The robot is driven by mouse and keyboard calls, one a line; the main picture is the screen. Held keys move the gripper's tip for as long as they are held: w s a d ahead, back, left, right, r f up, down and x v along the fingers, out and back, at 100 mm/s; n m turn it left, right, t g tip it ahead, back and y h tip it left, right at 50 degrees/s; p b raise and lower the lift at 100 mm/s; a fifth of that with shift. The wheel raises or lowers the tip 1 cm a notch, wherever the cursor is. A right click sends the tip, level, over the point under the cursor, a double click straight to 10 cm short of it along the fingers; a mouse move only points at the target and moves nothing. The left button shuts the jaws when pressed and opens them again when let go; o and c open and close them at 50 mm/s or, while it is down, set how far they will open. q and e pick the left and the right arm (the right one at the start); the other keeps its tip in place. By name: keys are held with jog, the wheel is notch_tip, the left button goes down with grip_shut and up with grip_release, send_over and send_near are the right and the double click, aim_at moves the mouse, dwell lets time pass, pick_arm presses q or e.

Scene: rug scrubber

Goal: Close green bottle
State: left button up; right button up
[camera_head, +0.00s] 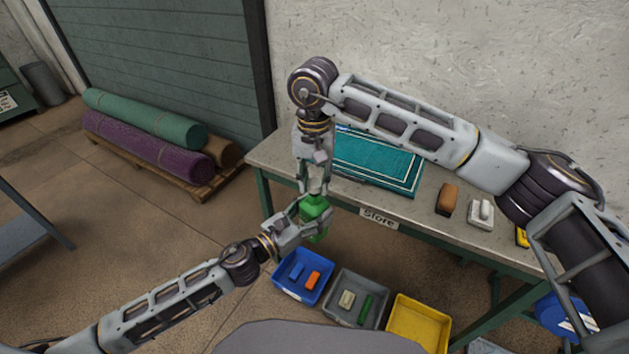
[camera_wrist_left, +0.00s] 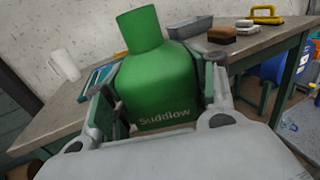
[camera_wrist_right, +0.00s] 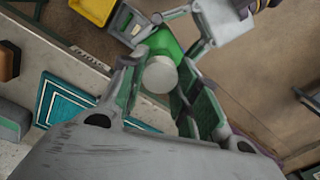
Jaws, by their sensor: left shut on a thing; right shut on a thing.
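The green bottle (camera_head: 316,209), printed "Suddlow" in the left wrist view (camera_wrist_left: 160,92), is held off the floor in front of the table. My left gripper (camera_head: 297,222) is shut around its body from the left. Its narrower green neck points up in that view, with no cap visible on it. My right gripper (camera_head: 315,188) points down from above the bottle. In the right wrist view a round white cap (camera_wrist_right: 160,75) is between its fingers, with the green bottle behind it. I cannot tell whether cap and neck touch.
The table (camera_head: 270,153) holds a teal mat (camera_head: 375,160), a brown block (camera_head: 447,199) and a grey-white brush (camera_head: 481,212). Below are blue (camera_head: 303,285), grey (camera_head: 352,312) and yellow (camera_head: 415,325) bins. Rolled rugs (camera_head: 145,130) lie on a pallet at the left.

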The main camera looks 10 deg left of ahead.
aim_at(311, 207)
jog(key=shift+f, duration=0.1)
jog(key=shift+f, duration=0.8)
jog(key=shift+f, duration=0.55)
dwell(0.9)
